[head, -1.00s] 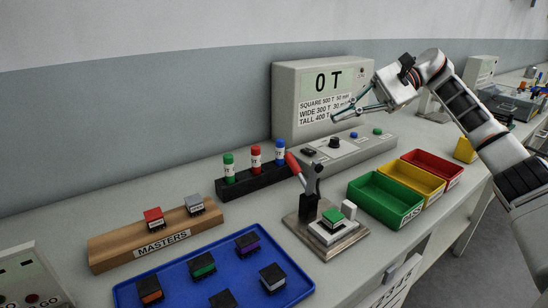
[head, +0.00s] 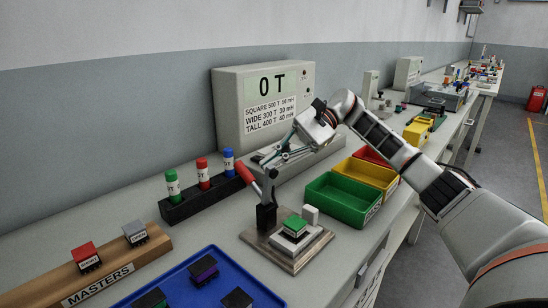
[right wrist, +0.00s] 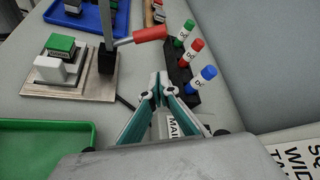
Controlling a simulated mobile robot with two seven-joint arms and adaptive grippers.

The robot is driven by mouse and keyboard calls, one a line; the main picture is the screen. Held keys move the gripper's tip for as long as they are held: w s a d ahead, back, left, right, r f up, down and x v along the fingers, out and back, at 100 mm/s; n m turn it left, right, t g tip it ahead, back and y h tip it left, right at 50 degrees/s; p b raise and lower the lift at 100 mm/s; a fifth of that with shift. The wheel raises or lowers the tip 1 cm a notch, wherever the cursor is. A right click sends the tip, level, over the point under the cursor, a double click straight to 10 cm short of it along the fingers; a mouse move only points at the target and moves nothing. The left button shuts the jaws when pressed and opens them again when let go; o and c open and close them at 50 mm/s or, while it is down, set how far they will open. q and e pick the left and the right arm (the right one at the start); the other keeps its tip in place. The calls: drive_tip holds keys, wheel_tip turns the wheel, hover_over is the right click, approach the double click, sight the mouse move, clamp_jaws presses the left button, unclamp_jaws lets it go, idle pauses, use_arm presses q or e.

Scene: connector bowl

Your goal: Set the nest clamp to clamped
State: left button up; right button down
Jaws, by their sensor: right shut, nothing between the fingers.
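The nest clamp has a red handle (head: 244,172) on a dark upright, tilted up and to the left. It stands on a metal base plate (head: 272,250) beside a nest that holds a green-topped connector (head: 294,225). In the right wrist view the red handle (right wrist: 150,34) points right, and the green-topped connector (right wrist: 61,44) sits at upper left. My right gripper (head: 265,162) is shut and empty, just right of the handle in the head view. In the right wrist view its fingertips (right wrist: 160,78) are apart from the handle. My left gripper is not in view.
A black rack (head: 205,202) with green, red and blue vials stands behind the clamp. A tester (head: 265,100) reading 0 T is at the back. Green (head: 342,212), yellow and red bins lie to the right. A blue tray (head: 205,252) and a masters block (head: 115,270) are at front left.

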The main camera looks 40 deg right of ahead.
drive_tip(key=x, duration=0.7)
drive_tip(key=shift+r+p, duration=0.15)
drive_tip(key=shift+p, duration=0.15)
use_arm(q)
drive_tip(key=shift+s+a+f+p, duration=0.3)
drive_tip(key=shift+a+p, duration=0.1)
use_arm(e)
drive_tip(key=s+r, duration=0.2)
drive_tip(key=r, duration=0.1)
drive_tip(key=shift+s+a, duration=0.1)
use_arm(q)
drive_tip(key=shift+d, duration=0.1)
use_arm(e)
drive_tip(key=shift+r, duration=0.1)
